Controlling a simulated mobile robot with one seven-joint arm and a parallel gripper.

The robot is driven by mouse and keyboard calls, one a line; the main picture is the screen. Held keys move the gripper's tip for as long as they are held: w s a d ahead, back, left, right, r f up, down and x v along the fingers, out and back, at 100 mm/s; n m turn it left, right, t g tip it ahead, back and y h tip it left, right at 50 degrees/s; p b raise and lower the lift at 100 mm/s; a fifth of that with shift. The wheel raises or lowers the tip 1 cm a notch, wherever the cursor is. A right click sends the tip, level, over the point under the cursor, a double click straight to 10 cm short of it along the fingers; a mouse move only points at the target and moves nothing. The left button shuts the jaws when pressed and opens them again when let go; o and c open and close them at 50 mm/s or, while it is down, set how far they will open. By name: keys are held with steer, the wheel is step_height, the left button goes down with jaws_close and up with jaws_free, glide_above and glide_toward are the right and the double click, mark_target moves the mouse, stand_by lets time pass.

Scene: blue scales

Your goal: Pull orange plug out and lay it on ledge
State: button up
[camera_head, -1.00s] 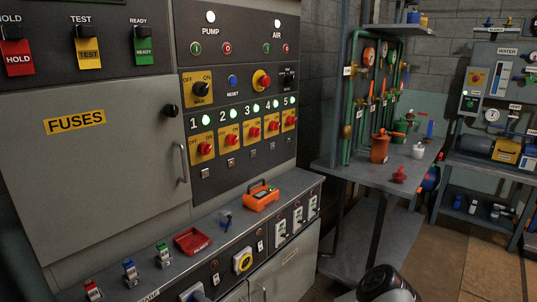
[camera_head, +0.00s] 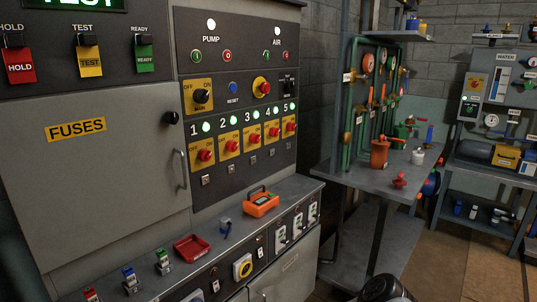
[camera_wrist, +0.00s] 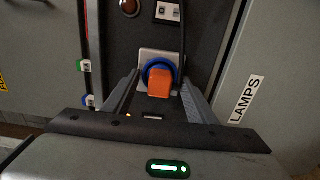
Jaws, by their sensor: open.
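The orange plug (camera_wrist: 159,82) shows in the wrist view, seen end on, in front of a blue ring (camera_wrist: 151,65) on a light socket plate (camera_wrist: 147,54). My gripper (camera_wrist: 160,84) is open, with one finger on each side of the plug. I cannot tell whether either finger touches it. In the head view neither the plug nor my gripper can be seen. The grey ledge (camera_head: 296,188) runs along the foot of the fuse and switch panel.
A panel labelled LAMPS (camera_wrist: 247,98) is right of the plug. A dark cable hangs above the plug. Bare ledge lies around the orange device.

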jaws_close()
stand_by(0.3)
steer(key=shift+s+d, duration=0.1)
steer(key=shift+p+v, duration=1.1)
steer(key=shift+v, duration=1.75)
steer(key=shift+r, duration=0.1)
